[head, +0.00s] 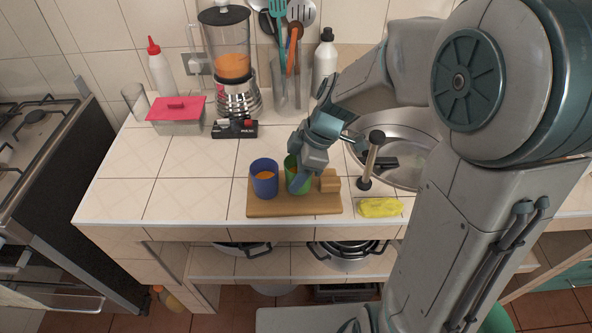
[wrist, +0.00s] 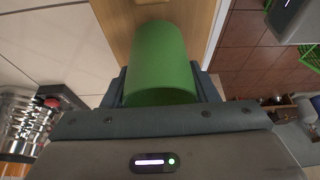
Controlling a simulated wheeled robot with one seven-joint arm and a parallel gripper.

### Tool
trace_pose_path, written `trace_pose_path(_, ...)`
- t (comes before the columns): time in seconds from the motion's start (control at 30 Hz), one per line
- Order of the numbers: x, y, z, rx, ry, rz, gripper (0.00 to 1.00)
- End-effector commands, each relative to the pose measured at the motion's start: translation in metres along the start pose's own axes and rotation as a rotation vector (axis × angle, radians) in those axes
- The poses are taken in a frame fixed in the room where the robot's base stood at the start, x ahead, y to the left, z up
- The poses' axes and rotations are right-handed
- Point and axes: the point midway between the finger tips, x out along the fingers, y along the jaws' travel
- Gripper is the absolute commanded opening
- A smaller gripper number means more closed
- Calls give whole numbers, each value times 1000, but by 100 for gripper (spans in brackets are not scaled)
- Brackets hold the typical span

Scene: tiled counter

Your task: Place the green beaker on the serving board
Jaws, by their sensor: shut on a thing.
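The green beaker (head: 292,173) is at the serving board, partly hidden by my gripper in the head view. My gripper (head: 302,174) is shut on it, with the fingers at its sides. The green beaker (wrist: 160,62) fills the middle of the wrist view between the two fingers of my gripper (wrist: 160,88). The wooden serving board (head: 295,207) lies at the counter's front edge, and it also shows behind the beaker in the wrist view (wrist: 120,25). I cannot tell whether the beaker's base touches the board.
A blue cup (head: 264,184) with orange contents stands on the board left of the beaker. A wooden block (head: 330,181) is on its right. A yellow sponge (head: 380,208), a plunger-like tool (head: 370,160) and the sink (head: 410,145) lie right.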

Motion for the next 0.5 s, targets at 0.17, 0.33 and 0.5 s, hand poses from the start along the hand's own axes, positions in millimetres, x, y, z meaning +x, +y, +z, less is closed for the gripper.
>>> trace_pose_path(0.17,12,0,5,0,0,1,28)
trace_pose_path(0.33,11,0,5,-1,0,1,28)
trace_pose_path(0.5,15,0,6,0,0,1,28)
